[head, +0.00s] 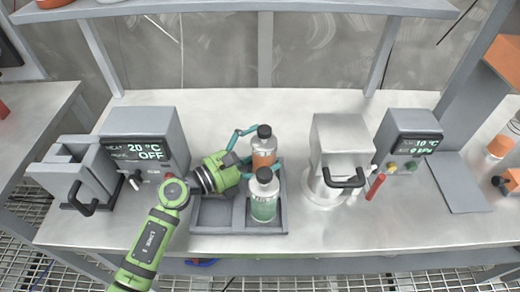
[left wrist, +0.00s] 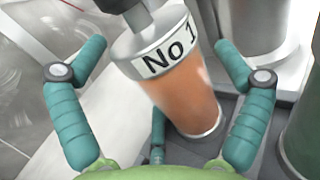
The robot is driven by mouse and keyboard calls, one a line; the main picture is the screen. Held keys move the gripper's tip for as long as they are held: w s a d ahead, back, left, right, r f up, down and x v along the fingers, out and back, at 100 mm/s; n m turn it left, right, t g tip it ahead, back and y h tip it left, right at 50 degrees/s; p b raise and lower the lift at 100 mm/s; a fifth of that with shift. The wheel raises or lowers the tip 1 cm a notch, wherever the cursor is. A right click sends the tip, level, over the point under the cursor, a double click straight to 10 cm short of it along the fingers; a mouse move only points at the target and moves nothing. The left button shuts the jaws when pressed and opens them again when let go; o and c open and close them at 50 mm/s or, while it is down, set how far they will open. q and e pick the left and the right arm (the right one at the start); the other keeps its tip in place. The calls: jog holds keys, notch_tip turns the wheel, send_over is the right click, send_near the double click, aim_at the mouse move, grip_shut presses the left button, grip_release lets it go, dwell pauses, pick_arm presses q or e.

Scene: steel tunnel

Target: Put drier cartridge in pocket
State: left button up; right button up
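An orange cartridge (head: 264,152) with a dark cap stands in the back right part of a grey divided tray (head: 212,229). In the left wrist view the orange cartridge (left wrist: 185,92) shows a white collar marked "No 1". A green cartridge (head: 264,207) with a dark cap stands in front of it in the same tray. My left gripper (head: 262,146) reaches in from the left at the orange cartridge. Its teal fingers are spread on both sides of the cartridge, with gaps visible in the left wrist view (left wrist: 160,55). My right gripper is not visible.
A box reading 20 °C and OFF (head: 150,135) stands left of the tray, beside a grey handled holder (head: 75,172). A metal canister with a black handle (head: 335,150) and another display box (head: 408,135) stand right. The front right bench is clear.

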pick_arm(q)
jog(key=shift+a, duration=0.15)
jog(key=b+v, duration=0.2)
jog(key=v, duration=0.8)
jog(key=shift+s+a+f+b, duration=0.15)
jog(key=shift+s+a+b, duration=0.05)
jog(key=shift+s+b, duration=0.1)
jog(key=shift+s+a, duration=0.25)
jog(key=shift+a, duration=0.2)
jog(key=shift+r, duration=0.2)
